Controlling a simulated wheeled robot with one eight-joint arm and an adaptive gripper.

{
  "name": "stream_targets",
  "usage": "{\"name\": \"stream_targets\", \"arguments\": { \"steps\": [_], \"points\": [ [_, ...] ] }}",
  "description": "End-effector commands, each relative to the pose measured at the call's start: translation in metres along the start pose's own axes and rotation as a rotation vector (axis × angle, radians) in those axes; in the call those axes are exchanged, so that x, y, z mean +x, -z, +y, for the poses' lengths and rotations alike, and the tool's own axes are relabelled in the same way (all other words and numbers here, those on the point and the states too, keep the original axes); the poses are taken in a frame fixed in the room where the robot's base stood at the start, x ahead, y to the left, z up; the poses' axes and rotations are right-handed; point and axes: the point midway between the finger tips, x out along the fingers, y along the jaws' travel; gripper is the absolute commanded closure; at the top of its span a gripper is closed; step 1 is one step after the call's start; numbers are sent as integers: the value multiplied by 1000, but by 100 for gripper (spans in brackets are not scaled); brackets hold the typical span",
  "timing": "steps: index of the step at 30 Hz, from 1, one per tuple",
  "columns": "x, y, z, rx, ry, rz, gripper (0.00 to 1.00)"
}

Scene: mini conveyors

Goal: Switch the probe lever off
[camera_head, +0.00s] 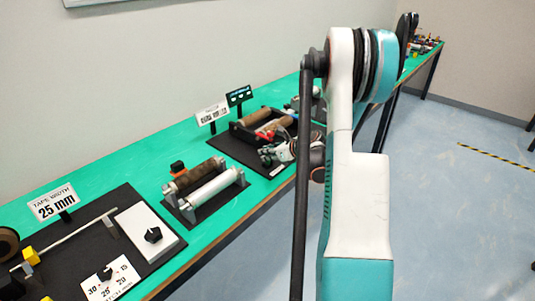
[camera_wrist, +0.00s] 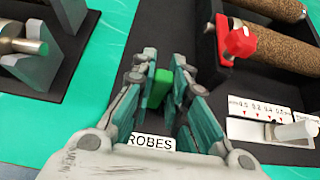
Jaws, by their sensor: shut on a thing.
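My gripper (camera_wrist: 163,72) points down over a black base plate in the wrist view, its two fingers around a small green piece (camera_wrist: 159,88), which appears to be the probe lever. The fingers are closed on it from left and right. Its lower part and its exact on or off position are hidden by the fingers. A white label reading "ROBES" (camera_wrist: 150,142), its first letter covered, lies on the plate just in front of the fingers. In the head view my gripper (camera_head: 272,154) is at the front edge of the middle station; the lever cannot be made out there.
A red clamp (camera_wrist: 240,42) stands by a brown roller (camera_wrist: 275,52), right of my gripper. A marked scale with a white knob (camera_wrist: 297,130) is at the right. A roller unit (camera_head: 205,187) stands left on the green table (camera_head: 110,165); my arm hides some of the table.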

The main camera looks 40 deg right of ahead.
Motion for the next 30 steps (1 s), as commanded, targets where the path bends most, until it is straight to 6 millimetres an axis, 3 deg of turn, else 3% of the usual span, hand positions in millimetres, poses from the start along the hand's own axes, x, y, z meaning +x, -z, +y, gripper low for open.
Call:
{"name": "stream_targets", "arguments": {
  "steps": [1, 3, 17, 30],
  "points": [
    [0, 0, 0, 0, 0, 0, 82],
    [0, 0, 0, 0, 0, 0, 66],
    [-9, 0, -1, 2, 2, -1, 65],
    [-91, 0, 0, 3, 2, 0, 65]
  ]
}}
